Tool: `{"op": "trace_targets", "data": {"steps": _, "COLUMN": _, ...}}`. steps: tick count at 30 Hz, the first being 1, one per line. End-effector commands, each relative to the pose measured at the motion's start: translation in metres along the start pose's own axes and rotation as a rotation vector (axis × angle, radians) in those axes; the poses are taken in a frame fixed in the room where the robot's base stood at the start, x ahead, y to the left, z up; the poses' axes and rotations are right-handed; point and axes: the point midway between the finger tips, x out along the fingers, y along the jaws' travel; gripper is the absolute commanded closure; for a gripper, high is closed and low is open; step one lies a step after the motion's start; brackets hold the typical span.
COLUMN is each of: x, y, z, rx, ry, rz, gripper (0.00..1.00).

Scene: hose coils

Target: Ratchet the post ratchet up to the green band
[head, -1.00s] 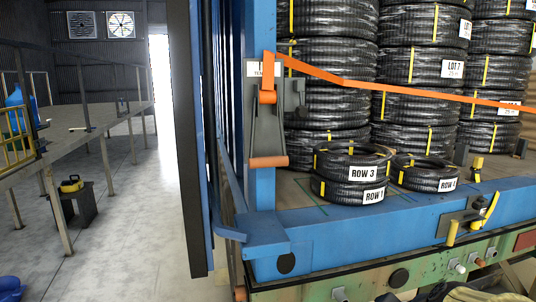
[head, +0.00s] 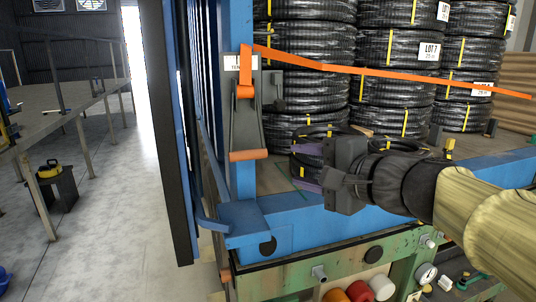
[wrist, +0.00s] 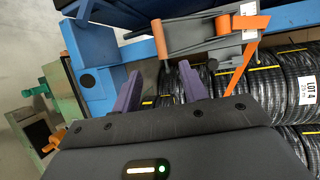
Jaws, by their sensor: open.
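The post ratchet (head: 246,122) is a grey lever body on the blue post, with an orange bar (head: 249,155) at its lower end. An orange strap (head: 400,76) runs taut from its top to the right across the coils. A white label plate (head: 232,63) sits behind its top; I cannot make out a green band. My gripper (head: 307,168) is open and empty, right of and slightly below the orange bar, apart from it. In the wrist view, the ratchet (wrist: 205,36) and its orange bar (wrist: 160,40) lie beyond the purple fingers (wrist: 160,76).
Stacked black hose coils (head: 392,60) stand behind the strap. Small coils behind my gripper are partly hidden. The blue bed edge (head: 330,215) runs below my arm. A dark upright panel (head: 170,130) stands left of the post.

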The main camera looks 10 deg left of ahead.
Motion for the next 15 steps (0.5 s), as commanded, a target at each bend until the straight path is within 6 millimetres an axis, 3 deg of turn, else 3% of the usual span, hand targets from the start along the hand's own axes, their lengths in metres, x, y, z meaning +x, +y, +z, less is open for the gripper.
{"op": "trace_targets", "data": {"steps": 5, "x": 0.018, "y": -0.001, "z": 0.000, "rx": 0.002, "ry": -0.003, "rz": 0.003, "gripper": 0.57}}
{"op": "trace_targets", "data": {"steps": 15, "x": 0.076, "y": -0.001, "z": 0.000, "rx": 0.004, "ry": -0.004, "rz": 0.003, "gripper": 0.57}}
